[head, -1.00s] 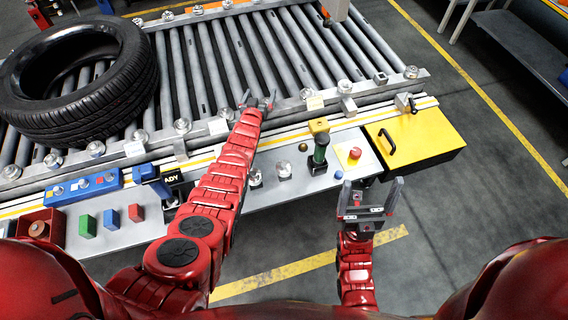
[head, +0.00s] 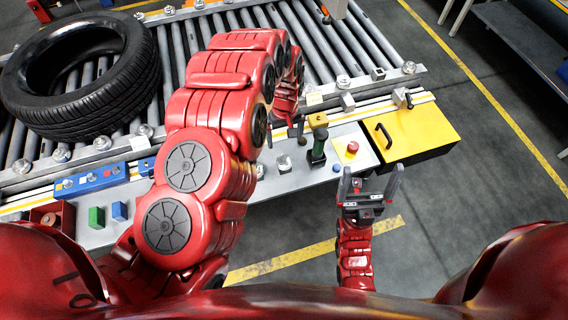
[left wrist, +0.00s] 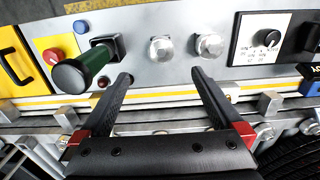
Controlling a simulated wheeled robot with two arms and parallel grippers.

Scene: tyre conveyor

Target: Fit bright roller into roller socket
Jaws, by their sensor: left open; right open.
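The grey rollers (head: 352,45) of the conveyor lie in a row at the back in the head view. I cannot tell which is the bright roller, nor pick out its socket. My left gripper (head: 284,132) is open, at the near conveyor rail above the control panel, partly hidden by its own arm. In the left wrist view its open fingers (left wrist: 162,75) have nothing between them. Two shiny metal knobs (left wrist: 160,48) (left wrist: 210,45) stand on the panel beyond the fingertips. My right gripper (head: 370,182) is open and empty, in front of the yellow box.
A black tyre (head: 140,85) lies on the conveyor at left. A green-handled lever (head: 318,150) stands on the panel (head: 345,130), near a red button (head: 352,147). A yellow box (head: 425,130) with a black handle is at right.

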